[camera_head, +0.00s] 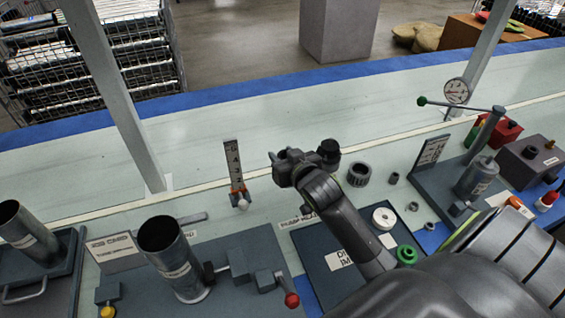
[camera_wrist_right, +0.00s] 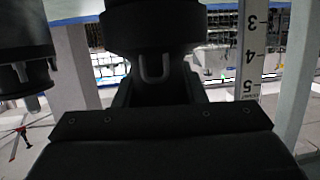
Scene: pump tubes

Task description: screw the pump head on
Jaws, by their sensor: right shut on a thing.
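My right gripper (camera_head: 287,165) is in the middle of the head view, above the bench beside an upright numbered stick. In the right wrist view a dark round part (camera_wrist_right: 155,25) sits between its fingers, and the jaws are shut on it. It looks like the pump head, but its far side is hidden. A black round piece (camera_head: 328,150) shows close beside the gripper; I cannot tell whether it is joined to it. A grey open tube (camera_head: 165,240) stands in a holder at lower left, apart from the gripper. My left gripper is not in view.
The numbered stick (camera_head: 235,168) stands just left of the gripper. A dark ribbed ring (camera_head: 359,175) lies on the bench to its right. A second open tube (camera_head: 22,228) stands at far left. A dial gauge (camera_head: 456,91) is at right. The bench behind the gripper is largely clear.

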